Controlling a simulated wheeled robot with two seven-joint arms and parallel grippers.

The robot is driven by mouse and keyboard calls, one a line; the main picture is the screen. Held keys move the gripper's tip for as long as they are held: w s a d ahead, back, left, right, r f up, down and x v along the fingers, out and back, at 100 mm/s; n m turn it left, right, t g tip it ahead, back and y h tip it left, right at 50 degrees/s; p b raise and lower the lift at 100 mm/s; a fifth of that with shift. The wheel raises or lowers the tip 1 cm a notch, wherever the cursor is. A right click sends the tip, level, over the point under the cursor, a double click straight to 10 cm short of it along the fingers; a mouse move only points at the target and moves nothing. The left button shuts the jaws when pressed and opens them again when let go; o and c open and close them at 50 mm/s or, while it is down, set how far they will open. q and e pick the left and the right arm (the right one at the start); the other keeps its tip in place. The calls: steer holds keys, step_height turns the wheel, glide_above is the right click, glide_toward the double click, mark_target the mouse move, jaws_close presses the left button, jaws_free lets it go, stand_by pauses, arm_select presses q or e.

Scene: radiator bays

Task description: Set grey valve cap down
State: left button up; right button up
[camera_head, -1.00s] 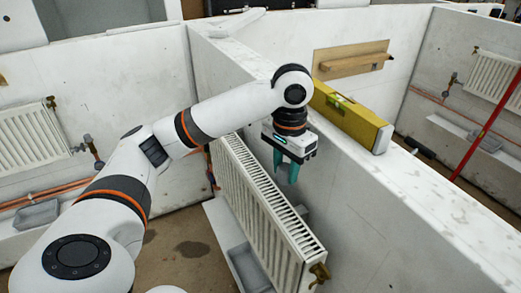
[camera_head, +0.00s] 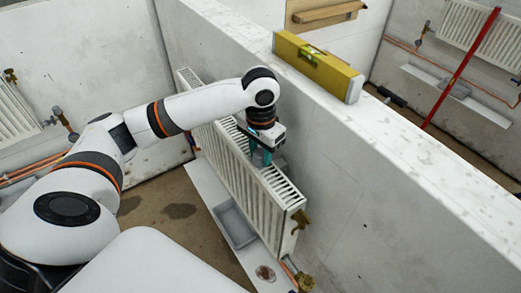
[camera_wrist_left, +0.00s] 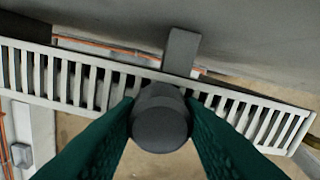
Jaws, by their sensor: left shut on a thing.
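The grey valve cap (camera_wrist_left: 160,117) shows in the left wrist view as a dark grey round piece between the teal fingers of my left gripper. My left gripper is shut on it. In the head view the left gripper (camera_head: 262,157) points down at the slotted top of the white radiator (camera_head: 262,188), close to the partition wall. The cap cannot be made out in the head view. In the left wrist view the radiator top (camera_wrist_left: 75,82) runs behind the cap; I cannot tell whether they touch. My right gripper is not in view.
A yellow spirit level (camera_head: 318,68) lies on top of the partition wall (camera_head: 400,150). A grey tray (camera_head: 236,226) sits on the white ledge below the radiator. A brass valve (camera_head: 301,218) sticks out at the radiator's near end. A red pole (camera_head: 462,68) stands in the far bay.

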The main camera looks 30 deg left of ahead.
mark_target(261, 151)
arm_select(q)
steer(key=shift+f, duration=0.15)
steer(key=o, duration=1)
steer(key=shift+c, duration=0.2)
steer(key=shift+r, duration=0.6)
step_height(261, 151, up, 5)
steer(key=shift+w+r+b, duration=0.1)
steer(key=shift+r+b, duration=0.05)
steer(key=shift+b, duration=0.9)
step_height(261, 151, up, 6)
steer(key=shift+f+p, duration=0.1)
steer(key=shift+p, duration=0.2)
